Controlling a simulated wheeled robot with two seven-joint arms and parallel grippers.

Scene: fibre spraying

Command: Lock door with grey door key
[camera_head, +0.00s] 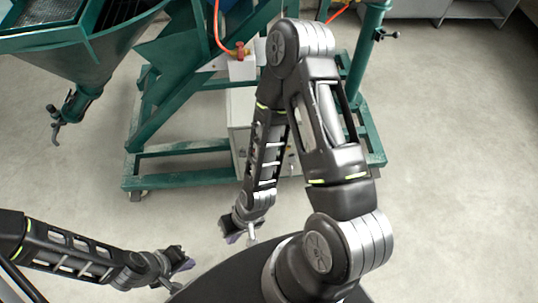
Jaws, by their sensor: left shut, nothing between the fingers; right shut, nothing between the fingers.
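No grey door key can be made out in the head view. No door with a lock can be made out either. My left gripper (188,265) is at the lower left, low over the floor, shut and empty. My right gripper (236,238) hangs down near the picture's lower middle, also shut and empty. It is up and to the right of the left gripper, a short gap apart. My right arm hides part of the machine behind it.
A green machine frame (180,148) on wheels stands ahead, with a pale box (240,103) inside it. A green hopper (90,55) with a hanging outlet is at the upper left. A grey cabinet (470,10) is at the back right. The concrete floor (455,150) at right is clear.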

